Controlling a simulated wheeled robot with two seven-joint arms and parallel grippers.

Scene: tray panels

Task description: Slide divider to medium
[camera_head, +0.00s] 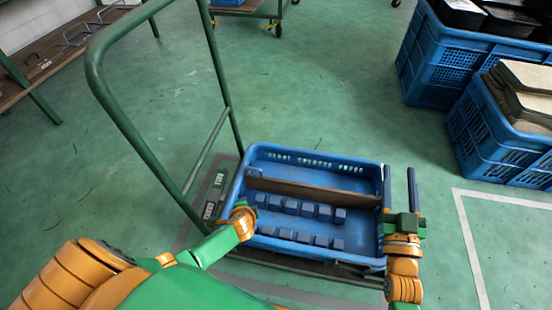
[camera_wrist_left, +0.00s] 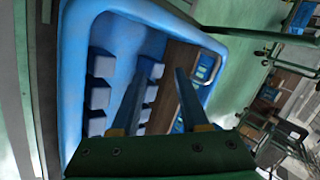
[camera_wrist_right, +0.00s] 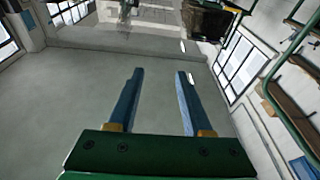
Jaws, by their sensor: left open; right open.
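The blue tray (camera_head: 360,176) sits on a cart in the head view. A thin brown divider (camera_head: 310,190) stands across it, behind two rows of small blue blocks (camera_head: 300,208). My left gripper (camera_head: 246,198) is at the tray's left end, partly hidden by its own wrist. In the left wrist view, its fingers (camera_wrist_left: 160,73) are open, with the divider (camera_wrist_left: 178,58) showing in the gap; contact cannot be told. My right gripper (camera_head: 399,182) is open and empty by the tray's right edge. Its fingers (camera_wrist_right: 160,75) show only floor between them in the right wrist view.
The cart's green handle (camera_head: 120,115) rises left of the tray. A bench is at the upper left.

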